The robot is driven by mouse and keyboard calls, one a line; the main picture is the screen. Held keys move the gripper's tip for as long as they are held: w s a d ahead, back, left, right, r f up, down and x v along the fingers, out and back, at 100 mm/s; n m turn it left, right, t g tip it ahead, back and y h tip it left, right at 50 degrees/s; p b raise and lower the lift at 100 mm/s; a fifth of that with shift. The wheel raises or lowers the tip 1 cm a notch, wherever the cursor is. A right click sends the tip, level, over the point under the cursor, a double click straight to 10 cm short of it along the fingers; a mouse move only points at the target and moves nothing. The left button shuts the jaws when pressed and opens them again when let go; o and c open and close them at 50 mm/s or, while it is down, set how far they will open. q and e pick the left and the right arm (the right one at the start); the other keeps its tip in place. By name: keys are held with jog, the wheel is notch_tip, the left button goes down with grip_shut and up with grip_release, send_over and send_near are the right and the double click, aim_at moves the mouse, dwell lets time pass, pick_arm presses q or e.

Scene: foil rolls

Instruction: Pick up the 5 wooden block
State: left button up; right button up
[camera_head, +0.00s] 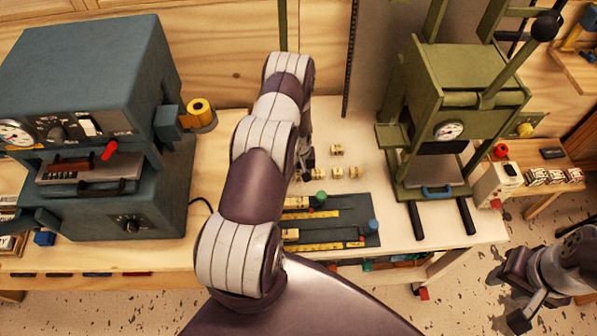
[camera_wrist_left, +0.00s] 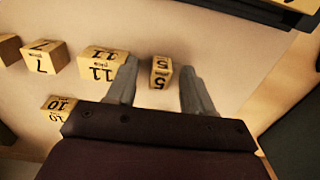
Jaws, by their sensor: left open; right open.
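The wooden block marked 5 (camera_wrist_left: 161,73) lies on the pale tabletop in the left wrist view. My left gripper (camera_wrist_left: 160,88) is open, with one finger on each side of the 5 block in that view; I cannot tell how far above the table the fingers are. The left finger is close to the 11 block (camera_wrist_left: 103,62). In the head view my left arm hides most of its gripper (camera_head: 306,165) and I cannot pick out the 5 block. My right gripper (camera_head: 506,297) is open and empty at the lower right, away from the table.
A 7 block (camera_wrist_left: 46,57) and a 10 block (camera_wrist_left: 60,107) lie near the 11 block. Several small blocks (camera_head: 337,173) sit right of my left gripper. A dark mat (camera_head: 345,228), a green press (camera_head: 455,85) and a blue-grey machine (camera_head: 90,75) stand around the work area.

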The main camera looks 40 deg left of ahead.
pick_arm(q)
jog(key=shift+f, duration=0.15)
grip_shut()
